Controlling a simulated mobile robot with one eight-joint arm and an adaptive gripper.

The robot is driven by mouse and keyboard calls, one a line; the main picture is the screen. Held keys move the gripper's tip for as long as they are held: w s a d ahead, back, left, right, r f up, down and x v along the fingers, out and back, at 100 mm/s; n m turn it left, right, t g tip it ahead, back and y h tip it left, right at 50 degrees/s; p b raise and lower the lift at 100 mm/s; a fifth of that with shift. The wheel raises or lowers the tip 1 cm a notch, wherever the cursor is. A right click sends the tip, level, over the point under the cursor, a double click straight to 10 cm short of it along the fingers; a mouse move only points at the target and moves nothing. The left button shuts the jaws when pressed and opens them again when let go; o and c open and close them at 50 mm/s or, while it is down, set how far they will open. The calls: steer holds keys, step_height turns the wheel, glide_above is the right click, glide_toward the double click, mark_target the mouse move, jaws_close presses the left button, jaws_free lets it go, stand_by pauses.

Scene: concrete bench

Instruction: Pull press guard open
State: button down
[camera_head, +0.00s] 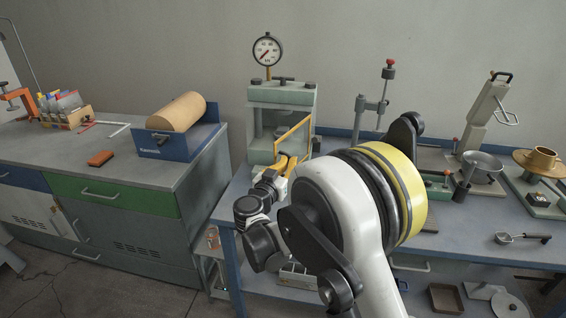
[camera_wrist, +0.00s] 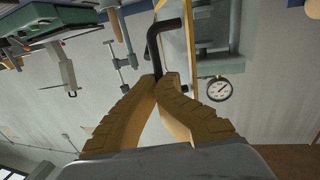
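The press (camera_head: 283,95) is a grey-green frame at the back of the blue bench, with a round dial gauge (camera_head: 267,50) on top. Its guard (camera_head: 294,139) is a yellow-edged panel that stands out at an angle from the press front. In the wrist view the guard's yellow edge (camera_wrist: 190,45) runs beside a bent black handle (camera_wrist: 153,42). My gripper (camera_wrist: 157,79) has its two ribbed tan fingers closed together on the handle's end. In the head view my gripper (camera_head: 286,163) is at the guard's lower part, partly hidden by my arm.
A grey lever press (camera_head: 487,115), a pan (camera_head: 481,166) and a brass part (camera_head: 541,158) stand farther right. A cabinet with a brown roll (camera_head: 177,112) is at left.

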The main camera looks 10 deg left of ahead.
steer(key=shift+w+d+r, duration=0.25)
steer(key=shift+d+r, duration=0.1)
steer(key=shift+d, duration=0.2)
steer(key=c, duration=1.5)
jaws_free()
steer(key=v, duration=1.2)
steer(key=shift+s+a+f, duration=0.25)
steer(key=shift+s+a, duration=0.05)
steer(key=shift+a, duration=0.2)
